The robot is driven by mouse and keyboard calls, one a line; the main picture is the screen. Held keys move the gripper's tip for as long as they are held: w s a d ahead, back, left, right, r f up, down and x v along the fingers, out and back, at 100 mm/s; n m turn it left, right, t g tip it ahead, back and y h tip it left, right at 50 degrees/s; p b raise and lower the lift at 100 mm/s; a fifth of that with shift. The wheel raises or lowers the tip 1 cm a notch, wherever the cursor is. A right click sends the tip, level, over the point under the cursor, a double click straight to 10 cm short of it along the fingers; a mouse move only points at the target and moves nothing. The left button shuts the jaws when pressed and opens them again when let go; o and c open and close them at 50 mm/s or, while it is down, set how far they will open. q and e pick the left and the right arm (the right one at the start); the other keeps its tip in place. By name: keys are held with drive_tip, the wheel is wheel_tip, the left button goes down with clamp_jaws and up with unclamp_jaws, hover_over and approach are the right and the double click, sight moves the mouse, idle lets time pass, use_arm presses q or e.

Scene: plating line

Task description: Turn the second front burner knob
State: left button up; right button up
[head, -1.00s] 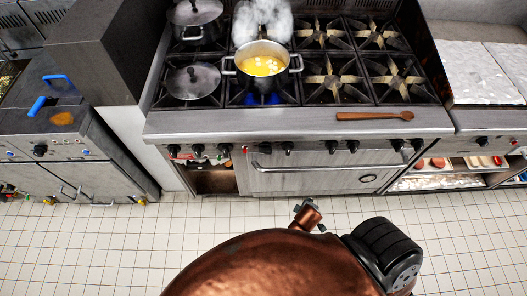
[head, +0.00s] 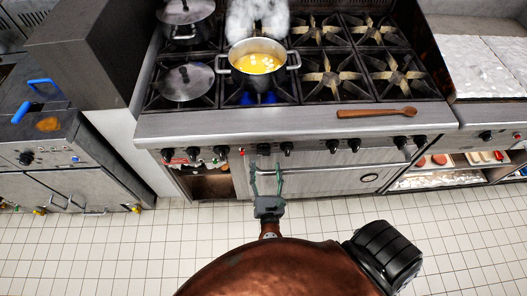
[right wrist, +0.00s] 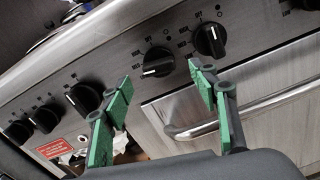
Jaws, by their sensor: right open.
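A row of black knobs runs along the stove's front panel in the head view; which one the task counts as second is not marked. My right gripper (head: 267,172) is open and empty in front of the panel, fingers pointing at it. A black knob (head: 263,148) is just beyond its fingertips. In the right wrist view this knob (right wrist: 158,62) appears between the green fingertips (right wrist: 160,74), and I see no contact. Another knob (right wrist: 210,40) is close to its right, and one (right wrist: 84,97) is farther left. My left gripper is not in view.
A pot of yellow food (head: 258,62) steams over a blue flame. Lidded pots stand on the left burners, and a wooden spoon (head: 375,113) lies on the front ledge. The oven door handle (right wrist: 250,110) runs below the knobs, near my right finger. The tiled floor is clear.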

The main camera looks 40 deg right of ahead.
sight(264, 155)
drive_tip(key=shift+w+r, duration=0.1)
drive_tip(key=shift+w, duration=0.25)
drive_tip(key=b+x, duration=0.1)
drive_tip(key=x, duration=0.6)
drive_tip(key=c, duration=1.1)
